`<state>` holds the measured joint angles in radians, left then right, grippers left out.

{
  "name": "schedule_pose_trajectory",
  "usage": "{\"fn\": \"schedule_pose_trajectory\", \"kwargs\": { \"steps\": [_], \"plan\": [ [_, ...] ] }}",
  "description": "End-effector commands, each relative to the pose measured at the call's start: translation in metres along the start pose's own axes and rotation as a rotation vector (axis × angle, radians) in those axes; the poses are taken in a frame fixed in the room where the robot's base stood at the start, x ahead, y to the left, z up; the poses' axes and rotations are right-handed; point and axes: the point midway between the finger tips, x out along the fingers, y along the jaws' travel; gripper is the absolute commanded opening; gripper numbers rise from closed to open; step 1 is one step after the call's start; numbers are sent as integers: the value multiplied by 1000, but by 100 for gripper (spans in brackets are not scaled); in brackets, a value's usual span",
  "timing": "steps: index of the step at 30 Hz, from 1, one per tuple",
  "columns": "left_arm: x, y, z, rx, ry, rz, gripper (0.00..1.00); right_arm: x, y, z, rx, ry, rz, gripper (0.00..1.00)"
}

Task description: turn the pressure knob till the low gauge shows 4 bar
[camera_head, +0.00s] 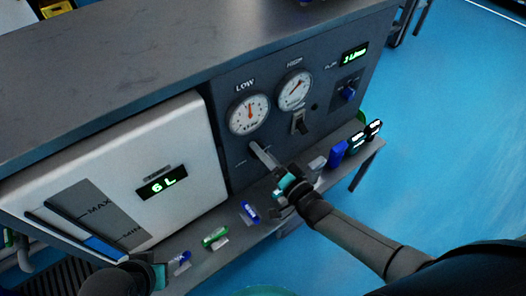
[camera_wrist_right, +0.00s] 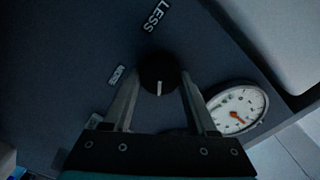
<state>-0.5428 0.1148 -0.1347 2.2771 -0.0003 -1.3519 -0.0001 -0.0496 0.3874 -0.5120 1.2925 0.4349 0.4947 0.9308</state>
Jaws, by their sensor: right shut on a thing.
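The pressure knob (camera_wrist_right: 158,72) is round and black with a white mark, between the words LESS and MORE in the right wrist view. My right gripper (camera_wrist_right: 159,80) is shut on it, one finger on each side. In the head view the right gripper (camera_head: 256,149) reaches the panel just below the low gauge and hides the knob. The low gauge (camera_head: 249,115) is a white dial with a red needle pointing roughly up; its numbers are too small to read. It also shows in the wrist view (camera_wrist_right: 237,108). My left gripper (camera_head: 150,275) is partly seen at bottom left, its fingers unclear.
The high gauge (camera_head: 295,91) and a switch (camera_head: 299,122) are right of the low gauge. A white tank (camera_head: 120,165) reading 6 L stands left. Below, a narrow shelf (camera_head: 205,258) carries several small coloured items. Blue floor (camera_head: 455,150) is open at right.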

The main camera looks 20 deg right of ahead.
Motion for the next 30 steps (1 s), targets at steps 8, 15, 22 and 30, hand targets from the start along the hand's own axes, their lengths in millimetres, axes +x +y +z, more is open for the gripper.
{"fn": "schedule_pose_trajectory", "kwargs": {
  "steps": [8,15,22,30],
  "plan": [
    [0,0,0,0,0,0,50,-1,1,1,44,-2,2,2],
    [-1,0,-1,-1,3,0,50,-1,1,1,46,-2,2,2],
    [-1,0,-1,-1,4,0,50,-1,1,1,45,-2,2,70],
    [-1,0,-1,-1,4,0,50,0,0,0,44,-1,1,88]
  ]
}}
